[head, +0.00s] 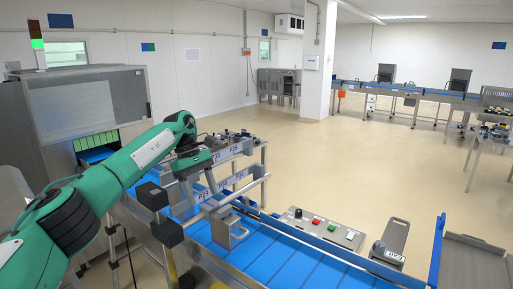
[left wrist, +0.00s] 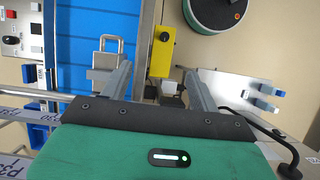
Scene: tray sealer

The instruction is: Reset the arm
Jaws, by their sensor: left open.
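My left arm, green with dark joints, reaches in from the left in the head view. My left gripper (head: 199,188) points down over the near end of the blue conveyor (head: 275,258), beside the metal rails. In the left wrist view its two grey fingers (left wrist: 160,88) stand wide apart with nothing held between them. A metal piece with a loop handle (head: 230,232) sits on the belt, to the right of the gripper; it also shows in the left wrist view (left wrist: 106,52), near one finger. My right gripper is in neither view.
A grey sealer cabinet (head: 90,95) stands at the left. A yellow part (left wrist: 160,52) shows near the fingers. Open floor (head: 350,160) lies beyond.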

